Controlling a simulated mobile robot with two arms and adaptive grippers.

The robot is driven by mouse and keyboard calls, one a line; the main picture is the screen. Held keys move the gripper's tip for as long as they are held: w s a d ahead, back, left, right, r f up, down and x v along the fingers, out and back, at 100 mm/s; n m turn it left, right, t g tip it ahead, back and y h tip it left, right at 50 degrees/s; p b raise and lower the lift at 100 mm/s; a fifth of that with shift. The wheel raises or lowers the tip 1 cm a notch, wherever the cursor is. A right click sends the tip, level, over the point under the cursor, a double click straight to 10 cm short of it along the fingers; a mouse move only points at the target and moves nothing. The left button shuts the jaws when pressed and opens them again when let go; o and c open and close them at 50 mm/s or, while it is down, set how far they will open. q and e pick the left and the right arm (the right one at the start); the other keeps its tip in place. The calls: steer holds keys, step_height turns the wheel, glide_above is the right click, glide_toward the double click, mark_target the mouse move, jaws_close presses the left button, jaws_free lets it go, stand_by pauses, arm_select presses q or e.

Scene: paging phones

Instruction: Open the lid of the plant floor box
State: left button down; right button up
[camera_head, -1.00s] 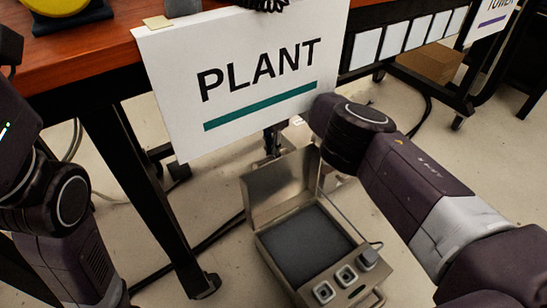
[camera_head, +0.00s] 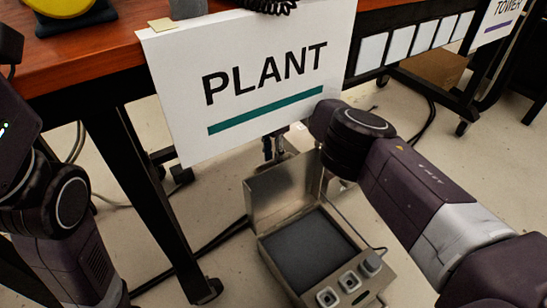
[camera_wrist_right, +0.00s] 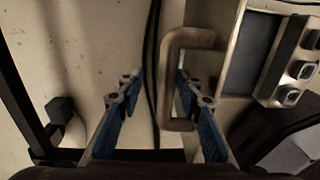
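The plant floor box (camera_head: 275,258) is a metal case on the floor below the PLANT sign (camera_head: 262,85). Its lid (camera_head: 284,190) stands raised at the far side, leaving the dark inside panel (camera_head: 308,250) uncovered. My right gripper (camera_head: 274,146) is beyond the lid and partly hidden by the sign. In the right wrist view, my right gripper (camera_wrist_right: 158,78) is open. A bent metal handle (camera_wrist_right: 171,85) shows between its fingers, nearer the right one; contact cannot be told. My left gripper is outside the view; only my left arm shows.
The box front carries several buttons or knobs (camera_head: 349,281). A wooden-topped table (camera_head: 90,50) with black legs stands at left, its leg (camera_head: 165,210) near the box. Cables run across the floor. Bare floor (camera_head: 350,210) shows right of the box.

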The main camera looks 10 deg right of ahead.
steer(key=shift+r, duration=0.1)
step_height(320, 180, up, 12)
steer(key=shift+w+a, duration=0.15)
steer(key=shift+w, duration=0.2)
stand_by(0.4)
